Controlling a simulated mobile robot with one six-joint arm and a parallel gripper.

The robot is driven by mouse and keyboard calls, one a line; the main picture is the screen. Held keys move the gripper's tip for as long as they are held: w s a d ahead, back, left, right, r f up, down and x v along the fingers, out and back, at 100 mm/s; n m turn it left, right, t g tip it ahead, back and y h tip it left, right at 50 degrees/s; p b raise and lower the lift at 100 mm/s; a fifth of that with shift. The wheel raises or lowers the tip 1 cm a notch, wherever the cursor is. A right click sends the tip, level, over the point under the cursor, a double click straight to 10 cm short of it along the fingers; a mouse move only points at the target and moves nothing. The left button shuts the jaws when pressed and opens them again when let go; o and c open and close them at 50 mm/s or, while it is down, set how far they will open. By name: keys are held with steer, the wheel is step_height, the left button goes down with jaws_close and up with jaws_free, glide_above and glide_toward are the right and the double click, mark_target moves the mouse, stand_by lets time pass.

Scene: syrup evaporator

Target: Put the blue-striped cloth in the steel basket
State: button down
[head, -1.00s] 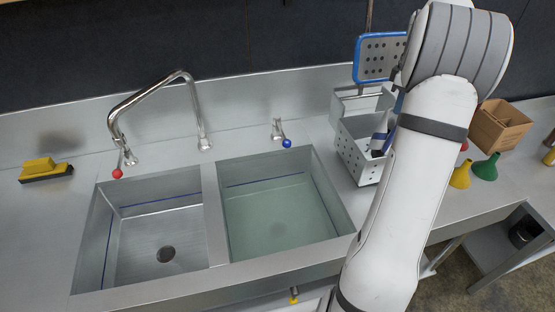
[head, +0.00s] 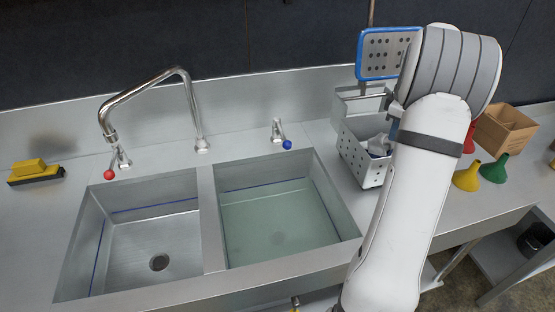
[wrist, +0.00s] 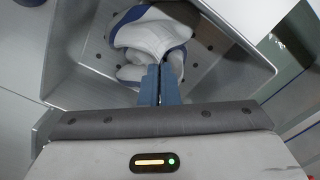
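The steel basket (head: 358,160), a perforated metal box, stands on the counter right of the sinks. The blue-striped cloth (head: 378,146), white with blue bands, is bunched inside the basket's opening. In the wrist view the cloth (wrist: 150,35) lies within the perforated walls of the basket (wrist: 215,65). My gripper (wrist: 159,72) is over the basket with its two blue-grey fingers close together and their tips against the cloth, apparently pinching it. In the head view my arm hides the fingers and the basket's right side.
A blue-framed perforated panel (head: 388,53) rises behind the basket. Yellow (head: 467,177) and green (head: 494,169) funnels and a cardboard box (head: 504,131) stand to the right. The two-bowl sink (head: 208,225) and its faucet (head: 150,95) are to the left. A yellow-black sponge (head: 36,172) lies far left.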

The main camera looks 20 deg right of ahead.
steer(key=shift+w+f+b, duration=0.1)
steer(key=shift+f+b, duration=1.2)
steer(key=shift+f, duration=1.45)
steer(key=c, duration=1)
jaws_free()
steer(key=shift+o, duration=0.3)
steer(key=o, duration=0.7)
steer(key=shift+c, duration=0.2)
step_height(320, 180, up, 6)
steer(key=p, duration=0.4)
steer(key=shift+f, duration=0.2)
